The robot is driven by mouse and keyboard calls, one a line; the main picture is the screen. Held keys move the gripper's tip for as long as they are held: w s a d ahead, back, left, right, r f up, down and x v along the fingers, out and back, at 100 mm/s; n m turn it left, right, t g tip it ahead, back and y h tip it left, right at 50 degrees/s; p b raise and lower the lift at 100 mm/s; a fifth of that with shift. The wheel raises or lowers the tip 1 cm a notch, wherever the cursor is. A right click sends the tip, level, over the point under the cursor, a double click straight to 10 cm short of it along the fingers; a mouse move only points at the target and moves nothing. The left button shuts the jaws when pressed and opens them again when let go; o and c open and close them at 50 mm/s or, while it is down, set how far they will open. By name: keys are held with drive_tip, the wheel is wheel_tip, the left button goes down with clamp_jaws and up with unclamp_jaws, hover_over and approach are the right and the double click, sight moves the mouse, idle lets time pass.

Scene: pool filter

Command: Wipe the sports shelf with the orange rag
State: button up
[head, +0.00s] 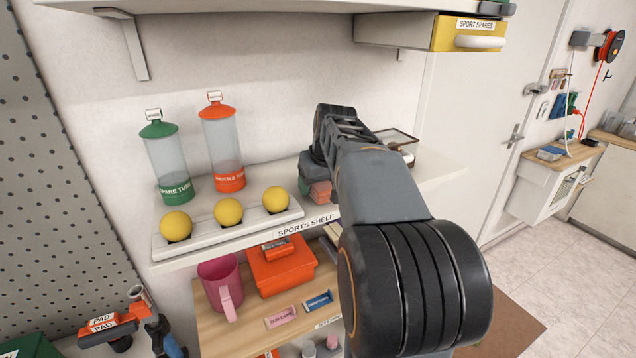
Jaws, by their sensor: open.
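The sports shelf (430,184) is a white wall shelf labelled "SPORTS SHELF" on its front edge. A small salmon-orange folded piece (321,191), which looks like the orange rag, lies on it beside and partly under grey-green folded pieces (311,169). My arm reaches over the shelf and hides part of this pile. The dark end of my gripper (318,152) is just above or behind the pile. Its fingertips are hidden, and I cannot tell whether they touch the cloth. The jaws are open.
On the shelf stand a green-capped tube (166,160), a red-capped tube (223,148), a white tray (285,218) with three yellow balls, and a glass-lidded case (398,140). A yellow-fronted drawer (468,33) hangs above. The shelf's right end is bare.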

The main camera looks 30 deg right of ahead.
drive_tip(key=shift+r, duration=0.25)
drive_tip(key=shift+r+p, duration=0.3)
drive_tip(key=shift+p, duration=0.2)
drive_tip(key=shift+c, duration=0.3)
drive_tip(key=c, duration=0.6)
drive_tip(key=shift+c, duration=0.4)
drive_tip(key=shift+d, duration=0.1)
